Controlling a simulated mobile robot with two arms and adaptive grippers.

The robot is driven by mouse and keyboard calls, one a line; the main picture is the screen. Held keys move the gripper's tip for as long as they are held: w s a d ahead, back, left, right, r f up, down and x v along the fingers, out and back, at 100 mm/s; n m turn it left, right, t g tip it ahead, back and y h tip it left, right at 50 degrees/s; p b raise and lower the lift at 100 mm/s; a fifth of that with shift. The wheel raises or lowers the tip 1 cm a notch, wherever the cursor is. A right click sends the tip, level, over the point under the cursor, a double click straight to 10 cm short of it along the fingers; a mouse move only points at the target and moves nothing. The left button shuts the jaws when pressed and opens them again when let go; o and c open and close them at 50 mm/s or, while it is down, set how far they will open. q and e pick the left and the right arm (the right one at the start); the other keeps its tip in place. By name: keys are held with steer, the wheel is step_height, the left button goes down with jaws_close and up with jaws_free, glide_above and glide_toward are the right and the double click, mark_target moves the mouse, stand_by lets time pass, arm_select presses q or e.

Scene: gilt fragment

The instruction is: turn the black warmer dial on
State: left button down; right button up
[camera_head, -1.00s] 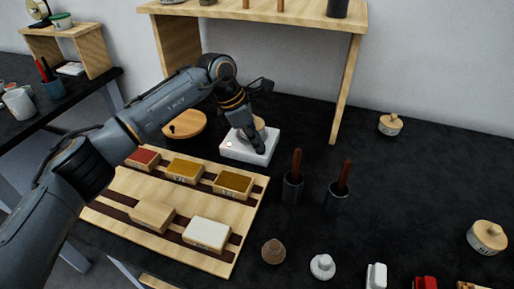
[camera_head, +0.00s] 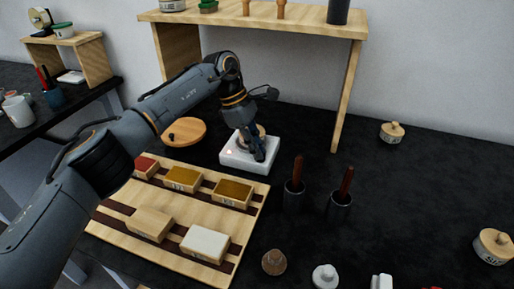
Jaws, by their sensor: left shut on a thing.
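The warmer is a white box (camera_head: 232,159) on the black table, behind the wooden board. A round wooden-coloured thing on its top is partly hidden by my gripper. A small pale spot shows at the left of the box; I cannot tell whether it is lit. My left gripper (camera_head: 259,153) points down at the right front part of the warmer, its fingers shut at the box's front edge. The black dial is hidden behind the fingers or too dark to tell from them, so its turn position does not show. My right gripper is not in view.
A wooden board (camera_head: 150,247) with several coloured blocks lies in front. Two dark cups (camera_head: 294,200) with brown handles stand to the right. A round wooden lid (camera_head: 186,131) lies left of the warmer. A wooden shelf (camera_head: 290,27) stands behind.

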arm_select(q)
steer(key=c, duration=1.4)
jaws_free()
steer(key=shift+c, duration=0.2)
steer(key=v, duration=1.2)
steer(key=shift+w, duration=0.1)
